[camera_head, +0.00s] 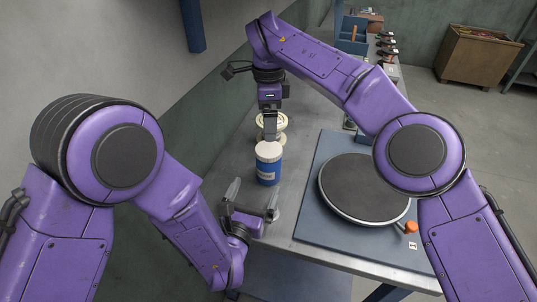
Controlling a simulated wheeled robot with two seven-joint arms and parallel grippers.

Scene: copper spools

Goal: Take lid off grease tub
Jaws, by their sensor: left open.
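The grease tub (268,172) is a blue cylinder with a pale label band, upright on the grey bench. Its white lid (268,150) sits on top. My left gripper (252,197) is open and empty, low in front of the tub, with its fingers spread to the left and right. My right gripper (271,136) points down just above and behind the lid. Its fingers are seen nearly edge-on, so I cannot tell whether it is open or shut, or whether it touches the lid.
A cream spool (281,123) stands behind the tub, partly hidden by my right gripper. A dark round turntable (355,185) with an orange knob (411,227) sits on a blue mat (311,222) to the right. A blue bin (352,30) and dark tools (387,48) lie farther back.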

